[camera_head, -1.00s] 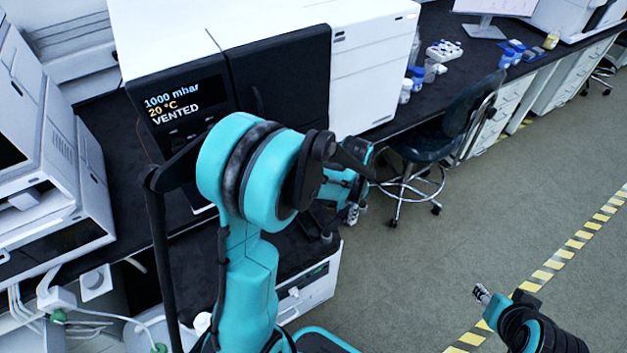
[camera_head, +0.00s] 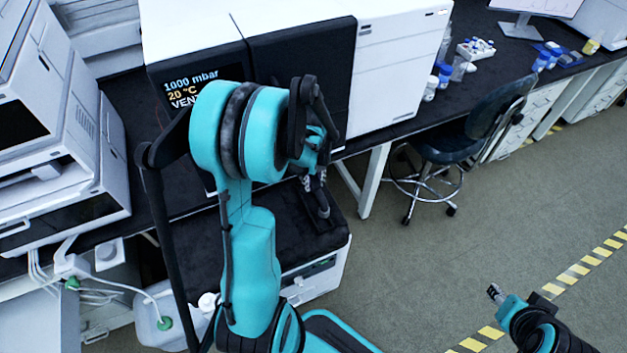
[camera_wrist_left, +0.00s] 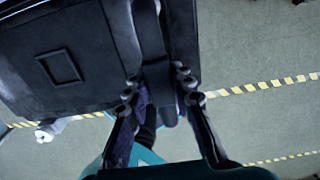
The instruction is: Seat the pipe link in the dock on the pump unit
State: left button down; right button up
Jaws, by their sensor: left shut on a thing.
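The pump unit (camera_head: 335,262) is a white box with a black top, low beside the bench. In the left wrist view its dark top (camera_wrist_left: 80,25) fills the upper left, with a square outline (camera_wrist_left: 60,67) that may be the dock; I cannot tell whether it is recessed. My left gripper (camera_head: 318,200) is over the right part of the unit's top. In the left wrist view it (camera_wrist_left: 160,88) is shut on a dark piece, the pipe link (camera_wrist_left: 158,75). Its lower end is hard to make out. My right gripper (camera_head: 494,292) is far right over the floor, too small to judge.
A large instrument (camera_head: 385,75) with a display reading 1000 mbar stands on the dark bench behind. A chair (camera_head: 470,135) is to the right. White instruments (camera_head: 60,150) and tubing are on the left. The floor (camera_head: 400,270) is clear between the unit and my right arm.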

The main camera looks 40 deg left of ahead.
pick_arm(q)
jog(key=shift+f+b, duration=1.35)
jog(key=shift+f, duration=0.55)
jog(key=shift+f+b, duration=1.35)
jog(key=shift+f, duration=0.1)
jog(key=shift+f+b, duration=0.35)
jog(key=c, duration=1.2)
grip_release()
notch_tip(320, 180, up, 12)
